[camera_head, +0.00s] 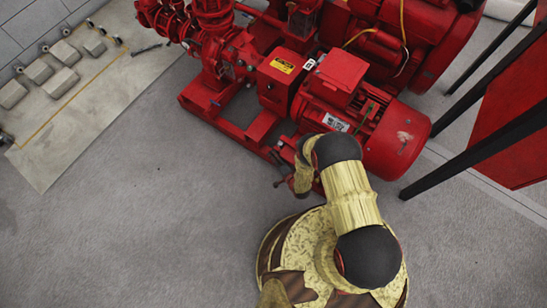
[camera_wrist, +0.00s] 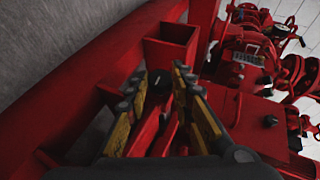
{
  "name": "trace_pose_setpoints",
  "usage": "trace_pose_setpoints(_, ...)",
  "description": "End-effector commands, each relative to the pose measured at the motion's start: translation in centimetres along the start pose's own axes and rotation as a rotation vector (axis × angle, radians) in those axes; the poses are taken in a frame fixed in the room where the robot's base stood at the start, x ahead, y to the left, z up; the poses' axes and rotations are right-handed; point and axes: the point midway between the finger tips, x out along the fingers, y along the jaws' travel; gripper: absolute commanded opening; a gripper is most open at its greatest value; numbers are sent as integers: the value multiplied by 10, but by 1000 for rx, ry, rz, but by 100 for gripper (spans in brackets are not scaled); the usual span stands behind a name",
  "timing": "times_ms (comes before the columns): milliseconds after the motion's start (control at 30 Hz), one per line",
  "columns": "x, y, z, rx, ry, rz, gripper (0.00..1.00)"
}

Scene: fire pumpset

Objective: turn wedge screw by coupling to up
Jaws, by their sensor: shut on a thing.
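In the head view my gripper (camera_head: 291,178) is low at the near edge of the red pumpset base (camera_head: 262,128); the wedge screw cannot be made out there. The red housing with a yellow label (camera_head: 283,68), between pump and motor, seems to cover the coupling.
The red motor (camera_head: 345,112) stands right above my arm. An open square red tube (camera_wrist: 172,50) rises just beyond the fingertips. Black posts (camera_head: 480,150) and a red panel (camera_head: 508,120) stand at the right.

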Motion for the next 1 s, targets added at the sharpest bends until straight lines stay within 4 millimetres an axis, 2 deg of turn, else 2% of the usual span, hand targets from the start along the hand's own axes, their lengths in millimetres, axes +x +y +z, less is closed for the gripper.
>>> trace_pose_setpoints(33, -2, 5, 0, 15, 3, -28, 0)
trace_pose_setpoints(500, 0, 9, 0, 116, 4, -277, 0)
trace_pose_setpoints(1000, 2, 9, -1, 157, 5, -376, 0)
